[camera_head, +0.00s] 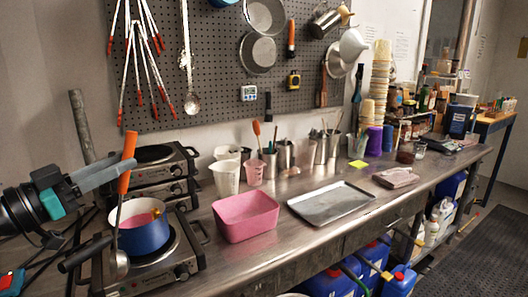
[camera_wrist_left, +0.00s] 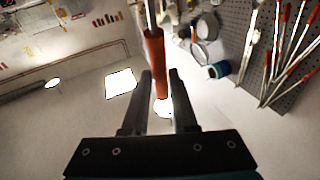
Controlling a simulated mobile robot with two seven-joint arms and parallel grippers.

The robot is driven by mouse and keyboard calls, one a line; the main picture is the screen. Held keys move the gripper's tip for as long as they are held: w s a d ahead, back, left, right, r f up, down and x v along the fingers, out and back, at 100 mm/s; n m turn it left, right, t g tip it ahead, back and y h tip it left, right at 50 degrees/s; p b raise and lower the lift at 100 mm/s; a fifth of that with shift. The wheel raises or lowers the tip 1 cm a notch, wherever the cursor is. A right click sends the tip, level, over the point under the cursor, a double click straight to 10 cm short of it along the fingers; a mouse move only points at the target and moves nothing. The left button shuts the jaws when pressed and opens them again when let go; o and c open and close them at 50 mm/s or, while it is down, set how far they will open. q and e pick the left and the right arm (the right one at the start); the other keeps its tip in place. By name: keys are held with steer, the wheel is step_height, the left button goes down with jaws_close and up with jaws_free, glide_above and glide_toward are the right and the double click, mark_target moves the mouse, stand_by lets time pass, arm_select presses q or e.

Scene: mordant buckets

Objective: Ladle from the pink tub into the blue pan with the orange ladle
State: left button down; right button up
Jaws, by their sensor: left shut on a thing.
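My left gripper (camera_head: 132,166) is shut on the orange handle of the ladle (camera_head: 126,163). The ladle hangs upright, its thin metal shaft running down to a steel bowl (camera_head: 118,266) in front of the left side of the blue pan (camera_head: 146,240). In the left wrist view the orange handle (camera_wrist_left: 156,62) stands between the two dark fingers (camera_wrist_left: 160,76). The pan sits on a hot plate, its black handle pointing to the lower left; pink shows inside. The pink tub (camera_head: 246,229) stands right of the pan on the steel bench. My right gripper is not in view.
Stacked hot plates (camera_head: 166,165) stand behind the pan. Measuring jugs (camera_head: 225,176) and steel cups with tools stand behind the tub. A metal tray (camera_head: 331,203) lies right of it. Tools hang on the pegboard (camera_head: 222,84). The bench front between tub and tray is clear.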

arm_select(q)
steer(key=s+d+f+n+t+y, duration=0.1)
steer(key=s+d+f+n+y, duration=0.1)
steer(key=s+d+f+y, duration=0.1)
steer(key=s+d+f+n+t+y, duration=0.1)
steer(key=s+d+f+n+y, duration=0.2)
steer(key=s+f, duration=0.4)
steer(key=s+d+f+n+t+y, duration=0.2)
steer(key=s+d+f+y, duration=0.2)
steer(key=f, duration=0.5)
steer(key=shift+s+d+f+n+y, duration=0.4)
steer(key=shift+s+y, duration=0.3)
steer(key=shift+y, duration=0.3)
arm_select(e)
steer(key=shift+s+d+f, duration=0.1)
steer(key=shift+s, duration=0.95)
arm_select(q)
steer(key=shift+a, duration=0.1)
